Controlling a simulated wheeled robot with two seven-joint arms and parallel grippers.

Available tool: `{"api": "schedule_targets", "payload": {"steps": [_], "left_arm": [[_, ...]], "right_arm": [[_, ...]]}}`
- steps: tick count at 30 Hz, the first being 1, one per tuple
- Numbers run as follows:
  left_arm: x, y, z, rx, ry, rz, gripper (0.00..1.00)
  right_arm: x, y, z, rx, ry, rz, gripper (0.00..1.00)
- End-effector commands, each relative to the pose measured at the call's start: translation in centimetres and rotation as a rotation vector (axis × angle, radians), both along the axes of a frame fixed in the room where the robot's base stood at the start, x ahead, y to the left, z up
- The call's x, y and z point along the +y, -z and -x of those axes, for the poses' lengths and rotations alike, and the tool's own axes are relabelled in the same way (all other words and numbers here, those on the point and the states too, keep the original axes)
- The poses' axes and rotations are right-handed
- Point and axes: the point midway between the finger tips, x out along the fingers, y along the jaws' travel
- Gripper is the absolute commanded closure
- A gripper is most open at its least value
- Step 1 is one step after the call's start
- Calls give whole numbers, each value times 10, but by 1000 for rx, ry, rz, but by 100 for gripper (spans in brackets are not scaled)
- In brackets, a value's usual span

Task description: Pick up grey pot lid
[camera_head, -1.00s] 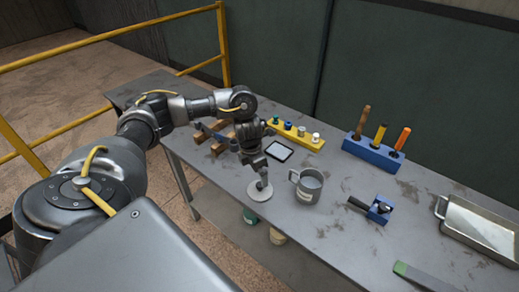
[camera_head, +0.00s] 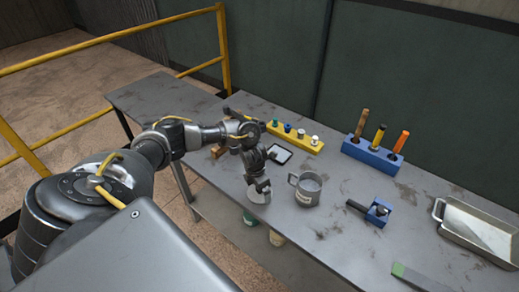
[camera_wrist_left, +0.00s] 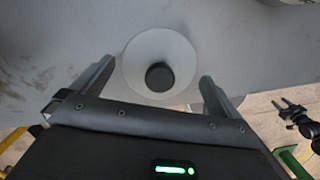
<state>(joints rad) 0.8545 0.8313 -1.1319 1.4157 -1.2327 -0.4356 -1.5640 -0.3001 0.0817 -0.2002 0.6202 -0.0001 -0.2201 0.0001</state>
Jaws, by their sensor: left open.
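The grey pot lid (camera_head: 258,195) lies on the table near its front edge, left of the grey metal mug. In the wrist view the lid (camera_wrist_left: 150,50) is a pale round disc with a dark round knob (camera_wrist_left: 160,76) in its middle. My left gripper (camera_head: 259,188) is right above the lid in the head view and partly covers it. In the wrist view my left gripper (camera_wrist_left: 155,78) is open, with one finger on each side of the knob. I cannot tell how high the fingertips are above the lid. My right gripper is not in the head view.
The mug (camera_head: 307,190) stands close to the right of the lid. A blue tool block (camera_head: 372,155), a blue clamp-like tool (camera_head: 378,213) and a metal tray (camera_head: 440,213) stand farther right.

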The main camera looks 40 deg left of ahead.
Motion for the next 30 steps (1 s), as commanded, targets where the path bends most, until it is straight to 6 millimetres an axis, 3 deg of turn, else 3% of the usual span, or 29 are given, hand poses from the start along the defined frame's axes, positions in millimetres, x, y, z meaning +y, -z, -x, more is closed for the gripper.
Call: {"api": "schedule_targets", "payload": {"steps": [4, 11, 19, 30], "left_arm": [[0, 13, -1, 1, 0, 0, 0], [0, 16, -2, -1, 1, -1, 0], [0, 15, -2, -1, 1, 0, 32], [0, 10, -3, -4, 0, 1, 32]], "right_arm": [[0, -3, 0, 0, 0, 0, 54], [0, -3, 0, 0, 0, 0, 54], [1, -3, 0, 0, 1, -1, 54], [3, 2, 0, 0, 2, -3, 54]]}}
